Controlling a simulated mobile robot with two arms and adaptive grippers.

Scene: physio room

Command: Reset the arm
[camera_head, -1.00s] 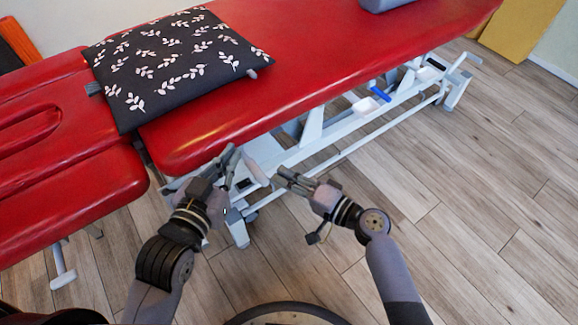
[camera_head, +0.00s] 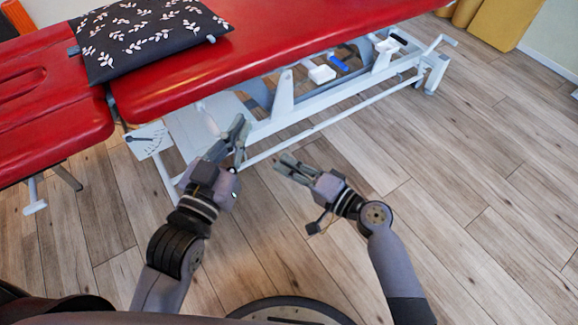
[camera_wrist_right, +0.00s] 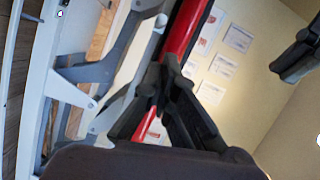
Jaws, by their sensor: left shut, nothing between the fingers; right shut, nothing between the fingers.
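My left gripper (camera_head: 236,138) is shut and empty in the head view, in front of the white frame under the red treatment table (camera_head: 255,45). My right gripper (camera_head: 287,168) is a little lower and to the right, also shut and empty, above the wooden floor. In the right wrist view, the fingers of the right gripper (camera_wrist_right: 165,85) come together with nothing between them. Another dark gripper part shows at the right edge of that view.
A dark cushion with white leaves (camera_head: 140,35) lies on the table. The white metal frame (camera_head: 285,105) stands close beyond the grippers. White trays (camera_head: 322,74) and a blue item (camera_head: 339,63) sit on it. Open wooden floor (camera_head: 470,180) lies to the right.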

